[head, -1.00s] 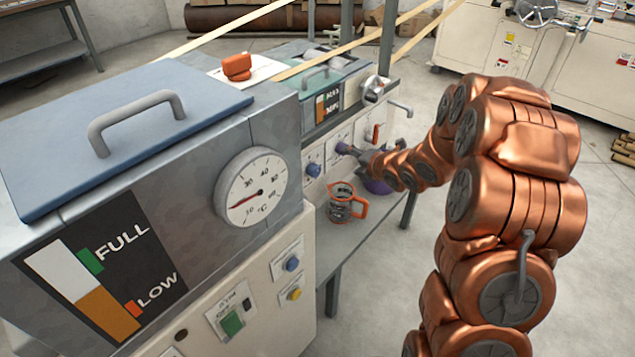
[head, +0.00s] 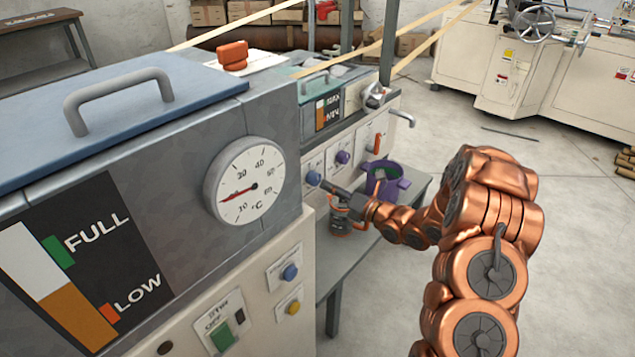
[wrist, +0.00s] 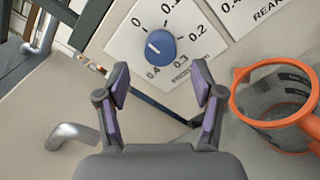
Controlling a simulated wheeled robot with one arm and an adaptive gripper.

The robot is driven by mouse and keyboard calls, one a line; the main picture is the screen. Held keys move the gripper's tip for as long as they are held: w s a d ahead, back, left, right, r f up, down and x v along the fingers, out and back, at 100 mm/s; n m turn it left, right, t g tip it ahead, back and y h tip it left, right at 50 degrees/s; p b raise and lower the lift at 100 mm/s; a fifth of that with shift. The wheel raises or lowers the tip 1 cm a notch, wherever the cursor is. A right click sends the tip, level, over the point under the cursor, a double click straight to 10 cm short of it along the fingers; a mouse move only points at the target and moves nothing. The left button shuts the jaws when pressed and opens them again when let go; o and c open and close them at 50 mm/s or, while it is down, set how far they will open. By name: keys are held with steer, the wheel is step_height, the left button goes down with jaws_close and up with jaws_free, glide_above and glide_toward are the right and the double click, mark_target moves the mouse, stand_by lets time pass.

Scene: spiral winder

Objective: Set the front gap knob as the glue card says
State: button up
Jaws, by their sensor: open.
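A blue knob (wrist: 161,46) sits on a white dial plate marked 0 to 0.4 in the wrist view. Its white mark points roughly left; the exact setting is unclear. Its label is too small to read. The plate beside it reads "REAR". In the head view the blue knob (head: 313,178) is on the machine's front panel, left of a purple knob (head: 343,157). My gripper (wrist: 161,85) is open and empty, its fingertips just short of the blue knob. In the head view my gripper (head: 335,190) points at the panel. I cannot identify a readable glue card.
A jug with an orange rim (wrist: 238,98) stands close right of my gripper; my gripper partly hides it in the head view. A purple pot (head: 403,184) stands behind it. A bent metal handle (wrist: 70,134) is at lower left in the wrist view.

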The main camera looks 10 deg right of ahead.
mark_target(317, 181)
steer(key=shift+x, duration=2.7)
steer(key=c, duration=1.1)
